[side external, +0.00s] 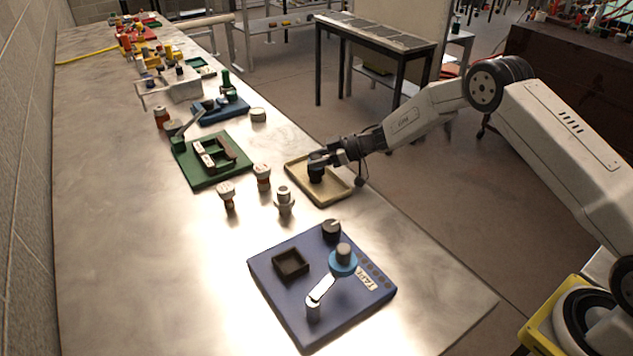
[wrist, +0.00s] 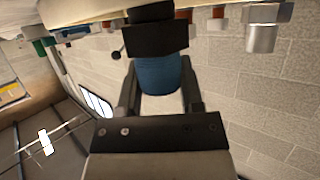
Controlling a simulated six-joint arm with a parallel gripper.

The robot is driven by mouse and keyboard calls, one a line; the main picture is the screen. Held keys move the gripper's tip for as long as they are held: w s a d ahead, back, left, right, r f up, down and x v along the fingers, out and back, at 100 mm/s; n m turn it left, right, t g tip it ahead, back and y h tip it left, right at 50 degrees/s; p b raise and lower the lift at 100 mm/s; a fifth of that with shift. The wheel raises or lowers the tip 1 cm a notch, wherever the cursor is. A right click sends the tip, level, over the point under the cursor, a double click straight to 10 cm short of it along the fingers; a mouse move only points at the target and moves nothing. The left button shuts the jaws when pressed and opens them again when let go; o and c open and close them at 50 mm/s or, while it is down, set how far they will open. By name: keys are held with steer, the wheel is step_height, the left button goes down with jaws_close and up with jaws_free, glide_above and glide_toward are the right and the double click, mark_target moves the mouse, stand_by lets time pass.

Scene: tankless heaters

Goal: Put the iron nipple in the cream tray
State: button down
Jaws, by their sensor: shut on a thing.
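The cream tray (side external: 333,196) lies flat near the right edge of the bench in the side view. A strip of it shows along the top edge of the wrist view (wrist: 75,10). My gripper (side external: 322,160) is over the tray, reaching in from the right. It is shut on the iron nipple (side external: 316,174), a dark, short piece held upright low over the tray floor. I cannot tell whether its lower end touches the floor. In the wrist view, a black wide part and a bluish rounded part (wrist: 158,74) show at my fingers.
A blue board (side external: 290,312) with a lever and small square dish stands in front. Several fittings, including a pale metal one (side external: 284,203), stand left of the tray. A green fixture (side external: 205,180) and a round pale piece (side external: 258,115) are farther back.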

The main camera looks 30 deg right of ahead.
steer(key=shift+s+f, duration=0.15)
steer(key=shift+f, duration=0.45)
steer(key=shift+c, duration=0.8)
jaws_free()
steer(key=shift+s+d, duration=0.1)
steer(key=r+v, duration=0.1)
steer(key=v, duration=0.6)
steer(key=shift+d+r, duration=0.2)
steer(key=shift+d, duration=0.05)
